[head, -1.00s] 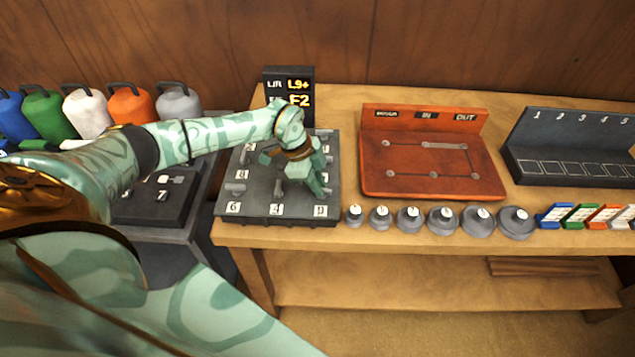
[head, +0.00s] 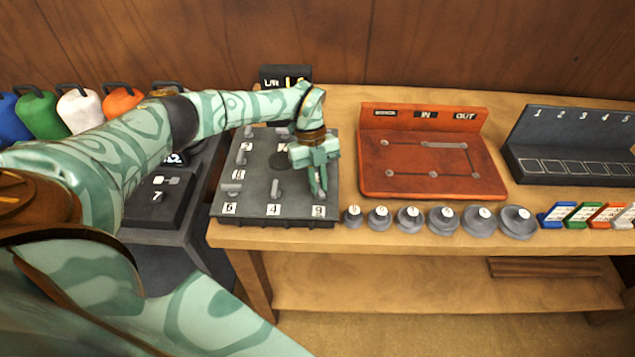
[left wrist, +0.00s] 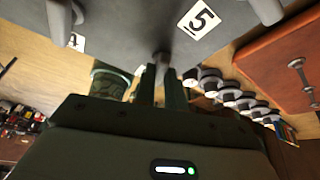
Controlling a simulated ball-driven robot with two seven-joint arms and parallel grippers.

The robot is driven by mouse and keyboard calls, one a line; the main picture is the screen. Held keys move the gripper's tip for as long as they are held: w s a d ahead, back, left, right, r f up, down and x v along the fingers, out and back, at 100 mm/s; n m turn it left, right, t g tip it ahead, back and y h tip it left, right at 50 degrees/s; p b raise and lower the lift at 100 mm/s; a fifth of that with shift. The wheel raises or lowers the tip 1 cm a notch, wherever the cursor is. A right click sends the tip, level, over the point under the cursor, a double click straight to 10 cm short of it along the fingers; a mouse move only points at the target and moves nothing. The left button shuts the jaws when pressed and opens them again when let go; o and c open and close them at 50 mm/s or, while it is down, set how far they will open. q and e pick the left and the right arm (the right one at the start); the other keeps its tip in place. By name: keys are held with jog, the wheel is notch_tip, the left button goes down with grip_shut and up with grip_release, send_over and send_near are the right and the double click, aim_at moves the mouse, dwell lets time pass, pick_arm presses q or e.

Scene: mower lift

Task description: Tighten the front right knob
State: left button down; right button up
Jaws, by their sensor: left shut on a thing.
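The dark knob board (head: 255,205) stands at the left end of the wooden bench, with several grey lever knobs and white number tags. My left gripper (head: 319,188) points down over its front right corner, just behind the tag that looks like a 9 (head: 319,211). It is shut on the front right knob, which its fingers mostly hide in the head view. In the left wrist view the grey knob (left wrist: 162,60) shows between the tips of the two dark fingers (left wrist: 161,76). My right gripper is not in view.
The front middle knob (head: 276,188) and front left knob (head: 232,189) stand left of the gripper. An orange-red panel (head: 425,180) lies to the right. Several round grey weights (head: 408,218) line the bench's front edge. A display (head: 284,77) behind the board is partly hidden by my arm.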

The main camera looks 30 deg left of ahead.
pick_arm(q)
jog(key=shift+w+d+m+g+y+b, duration=0.1)
jog(key=shift+m+g+y+b, duration=0.2)
jog(key=shift+m, duration=0.8)
jog(key=shift+w+d+m+g+y+b, duration=0.15)
jog(key=shift+m+y, duration=0.25)
jog(key=shift+m, duration=0.7)
jog(key=shift+a, duration=0.1)
jog(key=c, duration=1.5)
grip_release()
jog(key=shift+s, duration=0.1)
jog(key=shift+o, duration=0.2)
jog(key=v, duration=1.6)
jog(key=shift+r, duration=0.1)
